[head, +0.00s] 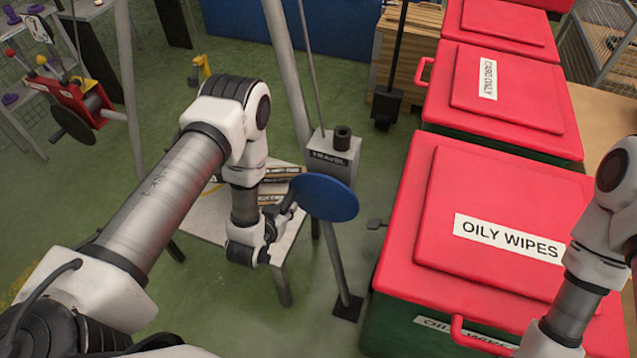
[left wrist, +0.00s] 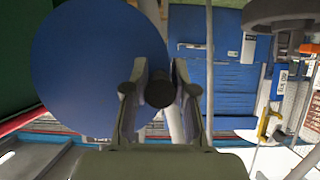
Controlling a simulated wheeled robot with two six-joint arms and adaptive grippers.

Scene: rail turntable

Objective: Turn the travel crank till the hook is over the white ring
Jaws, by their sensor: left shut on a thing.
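The travel crank is a blue disc (head: 326,197) beside a grey box labelled TRAVEL (head: 333,158) on a thin stand. My left gripper (head: 287,207) is at the disc's left side, shut on the crank's dark handle. In the left wrist view the blue disc (left wrist: 95,65) fills the left, and the round end of the handle (left wrist: 159,90) sits between my two fingers. I cannot make out the hook or the white ring for certain in either view. My right arm shows at the right edge of the head view, but its gripper is out of frame.
Red-lidded bins, one marked OILY WIPES (head: 500,225), stand close on the right. A low pale table (head: 285,260) with long objects on it is behind my left arm. A red device with a black wheel (head: 73,125) is at far left.

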